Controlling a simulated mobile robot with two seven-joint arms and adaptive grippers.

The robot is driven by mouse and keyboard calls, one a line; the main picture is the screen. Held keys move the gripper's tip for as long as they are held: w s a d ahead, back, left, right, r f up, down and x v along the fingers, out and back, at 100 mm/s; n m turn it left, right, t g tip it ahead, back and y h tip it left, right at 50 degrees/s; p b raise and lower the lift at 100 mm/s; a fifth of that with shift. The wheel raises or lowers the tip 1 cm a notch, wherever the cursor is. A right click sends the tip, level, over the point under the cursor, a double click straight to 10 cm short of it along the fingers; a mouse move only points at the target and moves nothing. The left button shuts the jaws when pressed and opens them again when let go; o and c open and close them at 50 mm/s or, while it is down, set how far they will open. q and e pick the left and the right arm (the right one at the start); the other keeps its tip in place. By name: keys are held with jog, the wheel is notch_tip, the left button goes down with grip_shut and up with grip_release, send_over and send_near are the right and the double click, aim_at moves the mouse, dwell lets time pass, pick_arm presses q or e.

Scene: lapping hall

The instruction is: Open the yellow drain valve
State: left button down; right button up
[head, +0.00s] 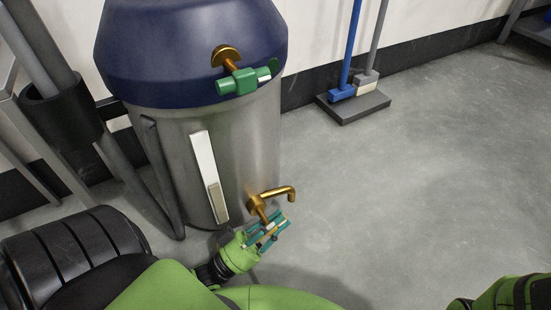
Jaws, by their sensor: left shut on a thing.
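The drain valve is a brass-yellow tap (257,205) low on the front right of a grey tank (262,135). Its bent spout (284,191) points right and turns down. My left gripper (267,232) is at the lower end of the tap, with its teal fingers shut on the valve. The fingers hide most of the gripped part, so I cannot tell how far the valve is turned. My right gripper is not in view; only a green and black part of my right arm shows at the lower right corner.
The tank has a dark blue top (180,50) with a green valve (243,80) on a brass fitting. A pale sight strip (203,160) runs down its front. Grey pipes (33,45) stand at left. Blue and grey poles rise from a dark base (353,110). The floor at right is clear.

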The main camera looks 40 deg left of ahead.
pick_arm(q)
jog(key=c, duration=1.2)
grip_release()
jog(key=shift+s+a+f, duration=0.15)
jog(key=shift+s+f, duration=0.15)
jog(key=shift+s, duration=0.15)
jog(key=shift+s+a, duration=0.75)
jog(key=shift+s, duration=1.1)
jog(key=shift+s+a, duration=0.8)
jog(key=shift+s, duration=1.1)
jog(key=shift+s+a, duration=0.75)
jog(key=shift+s, duration=1.1)
